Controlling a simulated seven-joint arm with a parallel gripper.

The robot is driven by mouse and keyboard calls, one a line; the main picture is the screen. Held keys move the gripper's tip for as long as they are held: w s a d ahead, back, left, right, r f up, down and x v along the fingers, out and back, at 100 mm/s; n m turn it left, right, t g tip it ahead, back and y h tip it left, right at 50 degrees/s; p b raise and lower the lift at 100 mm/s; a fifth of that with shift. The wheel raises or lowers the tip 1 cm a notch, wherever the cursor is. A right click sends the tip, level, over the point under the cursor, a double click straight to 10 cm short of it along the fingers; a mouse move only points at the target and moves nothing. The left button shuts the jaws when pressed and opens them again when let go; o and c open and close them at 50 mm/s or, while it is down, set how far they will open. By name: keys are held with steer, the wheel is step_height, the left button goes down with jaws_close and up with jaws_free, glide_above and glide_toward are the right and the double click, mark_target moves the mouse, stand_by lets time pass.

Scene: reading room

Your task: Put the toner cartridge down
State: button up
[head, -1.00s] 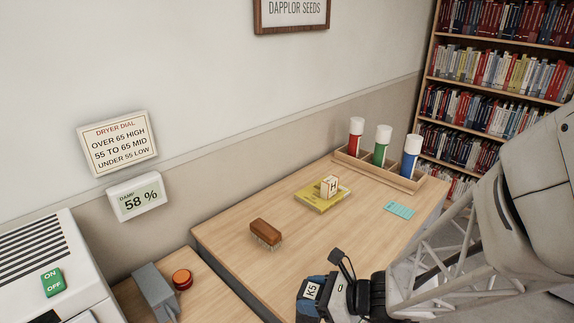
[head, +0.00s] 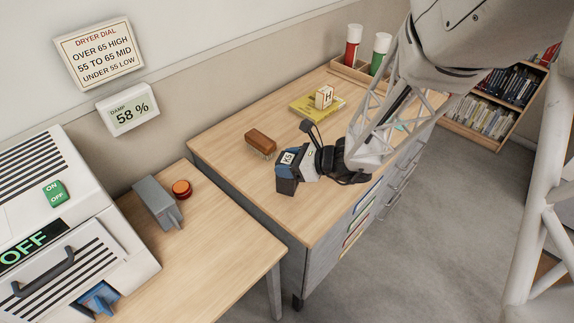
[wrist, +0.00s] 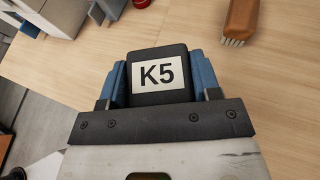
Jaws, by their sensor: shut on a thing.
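The toner cartridge is a dark block with a white K5 label, seen in the head view (head: 286,186) and in the wrist view (wrist: 157,92). My gripper (head: 288,170) is shut on it, with blue fingers on both sides in the wrist view (wrist: 160,78). The cartridge is over the near part of the wooden desk top (head: 235,180), right of the lower side table. I cannot tell whether its underside touches the wood.
A brush (head: 261,142) lies just behind the cartridge. A yellow book (head: 308,110) with a letter block (head: 324,97) is farther back, near a bottle rack (head: 347,70). A grey device (head: 153,202) and red button (head: 181,189) stand on the side table (head: 225,250).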

steer(key=shift+w, duration=0.25)
steer(key=shift+f, duration=1.75)
steer(key=shift+f, duration=0.15)
steer(key=o, duration=1.1)
steer(key=shift+s+r, duration=0.1)
steer(key=shift+r, duration=0.1)
steer(key=v, duration=1.2)
